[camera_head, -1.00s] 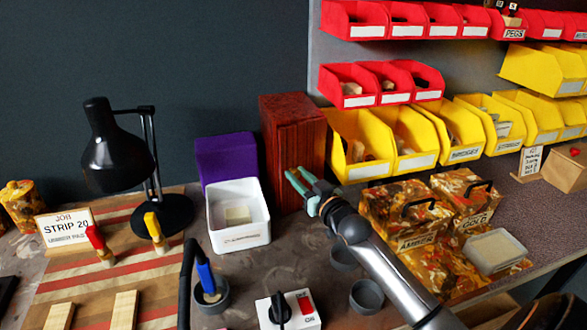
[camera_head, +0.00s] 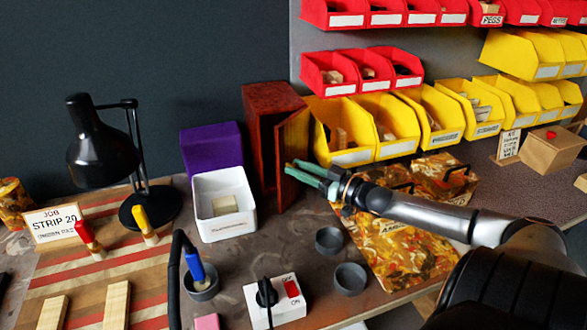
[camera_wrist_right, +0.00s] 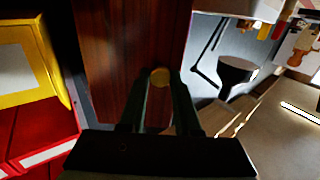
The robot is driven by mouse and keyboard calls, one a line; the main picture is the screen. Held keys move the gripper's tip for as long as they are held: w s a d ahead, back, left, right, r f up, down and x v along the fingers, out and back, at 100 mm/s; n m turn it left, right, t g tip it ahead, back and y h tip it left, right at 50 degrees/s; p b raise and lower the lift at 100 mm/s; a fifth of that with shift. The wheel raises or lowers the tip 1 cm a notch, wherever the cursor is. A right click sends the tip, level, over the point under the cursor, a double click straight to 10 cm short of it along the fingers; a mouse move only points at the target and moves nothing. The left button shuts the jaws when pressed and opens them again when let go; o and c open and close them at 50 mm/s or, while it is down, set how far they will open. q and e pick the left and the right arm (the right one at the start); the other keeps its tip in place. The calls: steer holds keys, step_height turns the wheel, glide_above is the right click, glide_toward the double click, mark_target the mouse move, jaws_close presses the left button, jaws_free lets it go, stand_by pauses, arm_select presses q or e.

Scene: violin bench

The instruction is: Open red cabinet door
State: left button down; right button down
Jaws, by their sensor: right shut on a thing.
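The red-brown wooden cabinet (camera_head: 262,98) stands against the back wall, right of the purple box. Its door (camera_head: 293,150) is swung partly out, toward the right, leaving a dark gap at its left. My right gripper (camera_head: 298,172) reaches in from the right at the door's lower part. In the right wrist view the door (camera_wrist_right: 130,45) fills the middle, and a round brass knob (camera_wrist_right: 159,76) sits between my fingertips, which are shut on it. The inside of the cabinet is mostly dark. My left gripper is not in view.
Yellow bins (camera_head: 355,130) stand close to the door's right. A white tray (camera_head: 224,236) and a purple box (camera_head: 211,150) stand at its left. Small grey cups (camera_head: 350,279) and a white switch box (camera_head: 276,312) stand in front.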

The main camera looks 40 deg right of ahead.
mark_target(286, 154)
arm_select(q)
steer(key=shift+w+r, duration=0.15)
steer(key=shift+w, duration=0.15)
arm_select(e)
steer(key=shift+s, duration=0.1)
steer(key=c, duration=0.6)
jaws_free()
steer(key=shift+c, duration=0.2)
step_height(286, 154, up, 3)
steer(key=shift+p, duration=0.65)
arm_select(q)
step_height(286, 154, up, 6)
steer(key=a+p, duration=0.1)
steer(key=p, duration=0.4)
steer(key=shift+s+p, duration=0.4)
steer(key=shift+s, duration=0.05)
arm_select(e)
steer(key=s+a+r, duration=0.9)
steer(key=s+r, duration=0.1)
steer(key=shift+s+a, duration=0.15)
steer(key=shift+a, duration=0.15)
steer(key=shift+d+f, duration=0.1)
steer(key=shift+f, duration=0.05)
